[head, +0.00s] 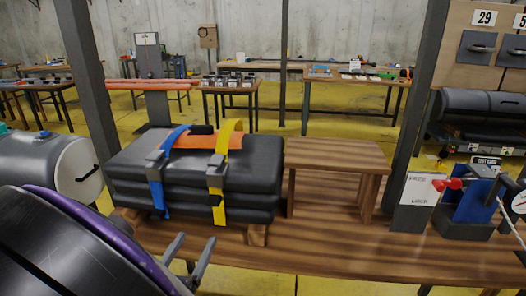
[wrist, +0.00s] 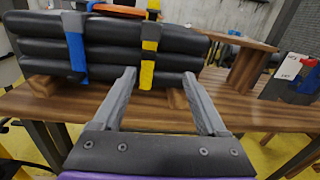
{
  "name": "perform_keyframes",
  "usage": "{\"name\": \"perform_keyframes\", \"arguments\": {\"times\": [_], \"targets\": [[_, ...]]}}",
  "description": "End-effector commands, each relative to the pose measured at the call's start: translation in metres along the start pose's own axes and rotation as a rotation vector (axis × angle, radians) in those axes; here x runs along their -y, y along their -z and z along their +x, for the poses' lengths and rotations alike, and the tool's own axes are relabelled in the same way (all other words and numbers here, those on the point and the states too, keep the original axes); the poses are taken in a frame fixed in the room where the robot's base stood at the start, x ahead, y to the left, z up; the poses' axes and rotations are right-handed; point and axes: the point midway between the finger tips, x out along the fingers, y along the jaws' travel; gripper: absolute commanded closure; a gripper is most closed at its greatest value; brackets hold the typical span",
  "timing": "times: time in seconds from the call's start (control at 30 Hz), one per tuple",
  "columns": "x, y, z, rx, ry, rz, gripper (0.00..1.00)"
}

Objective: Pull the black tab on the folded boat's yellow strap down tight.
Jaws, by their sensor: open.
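The folded boat (head: 258,165) is a stack of black rolls on wooden blocks on the bench. A yellow strap (head: 219,208) runs down its front through a grey buckle (head: 216,172) and rises in a loop on top. In the wrist view the yellow strap (wrist: 147,72) hangs straight down the front. My gripper (head: 197,239) is open and empty, in front of and below the boat. In the wrist view my gripper (wrist: 158,74) has its fingers either side of the strap's lower end in the picture, apparently short of it.
A blue strap (head: 157,195) with its own buckle lies left of the yellow one. An orange piece (head: 195,141) lies on top. A small wooden stand (head: 335,155) is to the right, then a blue device (head: 474,205). Bench front is clear.

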Motion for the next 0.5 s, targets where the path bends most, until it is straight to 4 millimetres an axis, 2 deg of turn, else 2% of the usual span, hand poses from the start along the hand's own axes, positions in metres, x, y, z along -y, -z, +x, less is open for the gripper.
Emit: {"name": "perform_keyframes", "arguments": {"times": [0.1, 0.23, 0.37, 0.5], "targets": [[-0.008, 0.016, -0.013, -0.014, -0.036, 0.043, 0.25], [-0.011, 0.020, -0.012, -0.019, -0.046, 0.061, 0.25], [-0.011, 0.020, 0.004, -0.018, -0.044, 0.062, 0.25], [-0.012, 0.021, 0.033, -0.017, -0.041, 0.061, 0.25]]}}
